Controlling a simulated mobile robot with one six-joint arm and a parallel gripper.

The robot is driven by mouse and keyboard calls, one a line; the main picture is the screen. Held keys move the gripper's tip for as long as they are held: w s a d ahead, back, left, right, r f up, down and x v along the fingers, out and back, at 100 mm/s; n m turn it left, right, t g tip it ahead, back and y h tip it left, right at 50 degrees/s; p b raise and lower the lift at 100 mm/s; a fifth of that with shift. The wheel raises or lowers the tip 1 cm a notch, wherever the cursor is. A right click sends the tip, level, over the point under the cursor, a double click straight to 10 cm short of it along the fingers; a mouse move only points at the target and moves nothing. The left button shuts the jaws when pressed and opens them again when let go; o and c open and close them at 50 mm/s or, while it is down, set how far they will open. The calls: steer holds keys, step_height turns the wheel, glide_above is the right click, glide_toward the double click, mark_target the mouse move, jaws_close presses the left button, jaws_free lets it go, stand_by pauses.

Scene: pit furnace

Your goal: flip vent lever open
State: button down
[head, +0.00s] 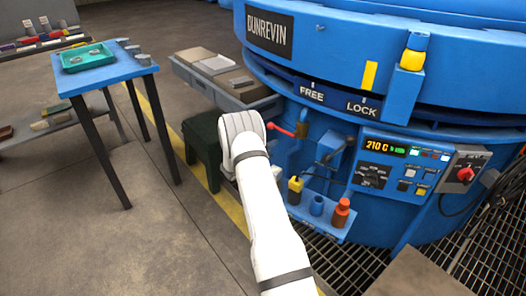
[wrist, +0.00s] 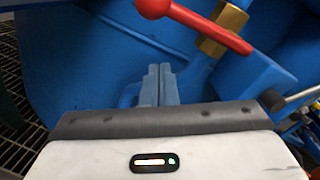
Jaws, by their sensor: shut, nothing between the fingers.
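The red lever (wrist: 205,27), likely the vent lever, has a rounded knob (wrist: 154,8) at its upper left end. Its arm slopes down to the right past a brass hex fitting (wrist: 222,28) on a blue mount. In the head view the red lever (head: 282,130) juts from the furnace's side, just right of my arm's white joint. My gripper (wrist: 160,70) is shut and empty. In the wrist view its fingertips are below the knob and lever, apart from them in the picture. In the head view my arm hides the gripper.
The blue furnace (head: 330,60) carries FREE and LOCK labels. A control panel (head: 395,165) reads 210 C. A small shelf (head: 325,227) holds yellow, blue and red-orange items. A dark green stool (head: 203,140) and a blue table (head: 105,75) stand left. Floor between is clear.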

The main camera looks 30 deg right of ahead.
steer(key=shift+w+d+r+b, duration=0.25)
steer(key=shift+w+r, duration=0.3)
steer(key=shift+r, duration=0.3)
steer(key=shift+w+d+r+b, duration=0.2)
steer(key=shift+w+r, duration=0.35)
steer(key=shift+r, duration=0.25)
